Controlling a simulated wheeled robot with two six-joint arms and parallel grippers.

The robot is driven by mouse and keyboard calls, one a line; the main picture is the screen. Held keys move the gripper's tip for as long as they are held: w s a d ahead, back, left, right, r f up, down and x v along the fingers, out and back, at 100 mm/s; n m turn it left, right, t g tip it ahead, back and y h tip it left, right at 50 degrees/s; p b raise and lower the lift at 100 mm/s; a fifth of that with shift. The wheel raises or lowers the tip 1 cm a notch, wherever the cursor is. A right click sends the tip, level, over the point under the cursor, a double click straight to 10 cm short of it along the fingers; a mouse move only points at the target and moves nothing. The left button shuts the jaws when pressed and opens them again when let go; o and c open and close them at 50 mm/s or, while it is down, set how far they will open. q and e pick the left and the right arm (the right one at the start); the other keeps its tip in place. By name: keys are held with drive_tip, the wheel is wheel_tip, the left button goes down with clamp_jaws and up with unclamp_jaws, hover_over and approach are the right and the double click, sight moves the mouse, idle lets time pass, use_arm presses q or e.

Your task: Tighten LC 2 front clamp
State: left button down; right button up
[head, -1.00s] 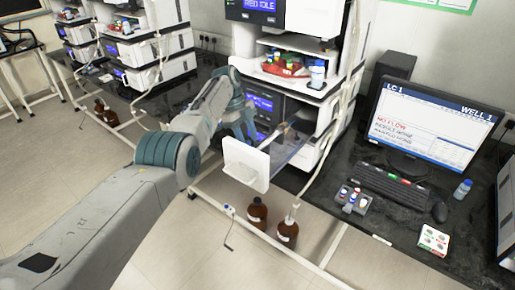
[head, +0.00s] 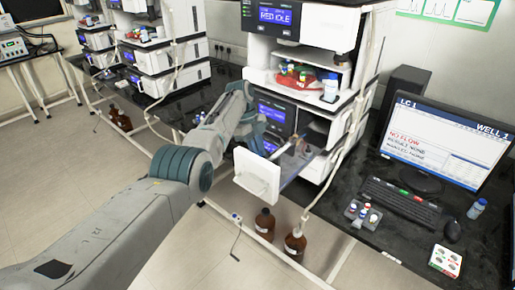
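An instrument stack (head: 300,85) with a blue display reading "RED IDLE" stands in the middle. I cannot make out an "LC 2" label on it. A drawer with a white front panel (head: 257,175) is pulled out from its lower part. A small brownish part (head: 300,145) shows at the drawer's inner end, too small to identify as a clamp. My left arm (head: 180,165) reaches in from the left, its wrist in front of the stack beside the open drawer. Its fingertips cannot be made out. My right gripper is out of view.
Two brown bottles (head: 295,242) stand on the floor below the open drawer. A monitor (head: 447,145) reading "LC 1" and "NO FLOW", a keyboard (head: 400,200) and a small vial rack (head: 362,214) are on the dark bench at right. Another stack (head: 165,65) stands at back left.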

use_arm(q)
drive_tip(key=shift+s+d+r+t+y+p, duration=0.3)
drive_tip(key=shift+y+p, duration=0.25)
drive_tip(key=shift+p, duration=1.3)
drive_tip(key=shift+s+d+r+t+y+p, duration=0.15)
drive_tip(key=shift+d+t+y+p, duration=0.35)
drive_tip(key=shift+p, duration=1.3)
drive_tip(key=shift+s+f+y+p, duration=0.1)
drive_tip(key=shift+y+p, duration=0.15)
drive_tip(key=shift+p, duration=0.05)
drive_tip(key=shift+s+d+f+t+y, duration=0.15)
drive_tip(key=shift+s+d+t+y, duration=0.1)
drive_tip(key=shift+t+y, duration=0.25)
drive_tip(key=shift+s+d+f+t+y, duration=0.1)
drive_tip(key=shift+s+d+t+y, duration=0.25)
drive_tip(key=shift+t+y, duration=0.4)
drive_tip(key=shift+y, duration=0.25)
drive_tip(key=c, duration=1.3)
unclamp_jaws()
drive_tip(key=shift+w, duration=0.1)
